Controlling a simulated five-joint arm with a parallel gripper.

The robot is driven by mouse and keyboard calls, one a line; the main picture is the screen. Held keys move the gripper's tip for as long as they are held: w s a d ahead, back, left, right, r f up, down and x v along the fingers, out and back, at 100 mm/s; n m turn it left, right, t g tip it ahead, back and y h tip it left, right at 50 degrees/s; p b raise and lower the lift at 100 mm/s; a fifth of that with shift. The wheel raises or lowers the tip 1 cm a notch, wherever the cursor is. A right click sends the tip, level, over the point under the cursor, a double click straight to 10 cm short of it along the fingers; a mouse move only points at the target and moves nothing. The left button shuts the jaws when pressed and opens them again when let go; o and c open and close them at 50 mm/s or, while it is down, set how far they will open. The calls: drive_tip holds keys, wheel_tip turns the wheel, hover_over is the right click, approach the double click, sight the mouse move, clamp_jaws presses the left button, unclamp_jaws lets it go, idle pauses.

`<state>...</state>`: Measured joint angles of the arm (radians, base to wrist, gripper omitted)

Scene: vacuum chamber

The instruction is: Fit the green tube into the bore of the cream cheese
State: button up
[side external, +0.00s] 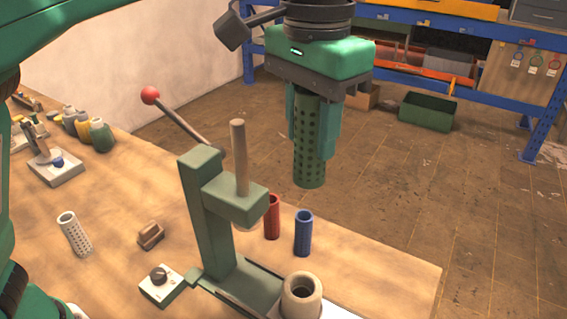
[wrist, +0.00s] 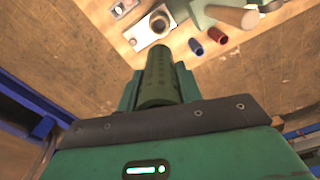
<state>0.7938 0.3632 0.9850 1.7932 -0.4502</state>
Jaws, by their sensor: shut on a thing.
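My gripper (side external: 312,132) is shut on the green tube (side external: 310,168), a dark green cylinder with rows of holes, hanging nearly upright high above the bench. The tube also shows in the wrist view (wrist: 157,68), between the fingers (wrist: 156,88). The cream cheese (side external: 313,297) is a short, thick cream ring with a dark open bore, standing at the foot of the green press. It also shows in the wrist view (wrist: 143,37), beyond the tube's far end. Tube and cheese are well apart.
The green press (side external: 195,215), with a wooden rod (side external: 239,160) and red-knobbed lever (side external: 150,95), stands left of the cheese. A red tube (side external: 272,220) and a blue tube (side external: 304,235) stand behind the cheese.

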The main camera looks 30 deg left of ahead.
wheel_tip(320, 180, down, 17)
drive_tip(key=shift+d, duration=0.15)
idle(0.4)
drive_tip(key=shift+s, duration=0.15)
drive_tip(key=shift+f, duration=2.8)
drive_tip(key=shift+f, duration=0.3)
drive_tip(key=shift+f, duration=1.05)
drive_tip(key=shift+f, duration=0.35)
drive_tip(key=shift+f, duration=0.35)
drive_tip(key=o, duration=1)
drive_tip(key=shift+o, duration=0.2)
